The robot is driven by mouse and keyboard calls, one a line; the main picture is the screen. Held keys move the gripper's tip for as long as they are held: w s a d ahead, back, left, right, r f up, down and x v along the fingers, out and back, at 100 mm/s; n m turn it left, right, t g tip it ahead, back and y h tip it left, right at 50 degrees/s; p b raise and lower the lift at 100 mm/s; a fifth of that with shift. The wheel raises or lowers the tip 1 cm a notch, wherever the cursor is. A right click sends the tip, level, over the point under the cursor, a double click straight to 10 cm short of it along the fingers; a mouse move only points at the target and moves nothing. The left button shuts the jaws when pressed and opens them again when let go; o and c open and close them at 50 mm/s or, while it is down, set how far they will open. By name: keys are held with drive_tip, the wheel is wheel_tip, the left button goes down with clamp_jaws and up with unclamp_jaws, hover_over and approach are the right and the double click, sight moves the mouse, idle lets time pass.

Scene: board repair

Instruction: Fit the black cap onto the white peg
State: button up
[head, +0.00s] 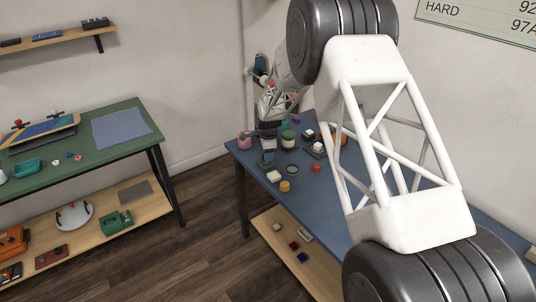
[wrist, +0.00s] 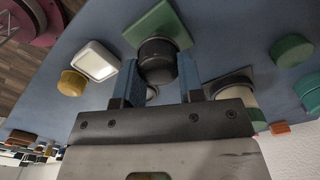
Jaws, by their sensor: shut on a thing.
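The black cap (wrist: 158,63) is a short dark cylinder between the two blue fingers of my gripper (wrist: 158,85) in the wrist view. My gripper is shut on it. A green square plate (wrist: 150,27) shows behind the cap; whether the cap touches it I cannot tell. In the head view, my gripper (head: 268,137) is at the left end of the blue table, above a dark piece at the green plate (head: 268,166). A white cylinder (wrist: 243,98), seemingly the white peg, shows right of my gripper by a dark square plate, partly hidden by the gripper body. It seems to show in the head view (head: 318,147).
On the blue table (head: 247,158) are a white block (head: 273,176), a yellow cylinder (head: 285,186), a ring (head: 292,170), a red piece (head: 315,168) and a green-lidded jar (head: 288,138). In the wrist view, a green disc (wrist: 291,50) lies right. My arm hides much of the table's right part.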

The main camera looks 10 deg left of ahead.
drive_tip(key=shift+f, duration=0.6)
idle(0.3)
drive_tip(key=o, duration=0.6)
drive_tip(key=shift+r, duration=0.15)
drive_tip(key=shift+r, duration=5.35)
drive_tip(key=shift+r, duration=0.1)
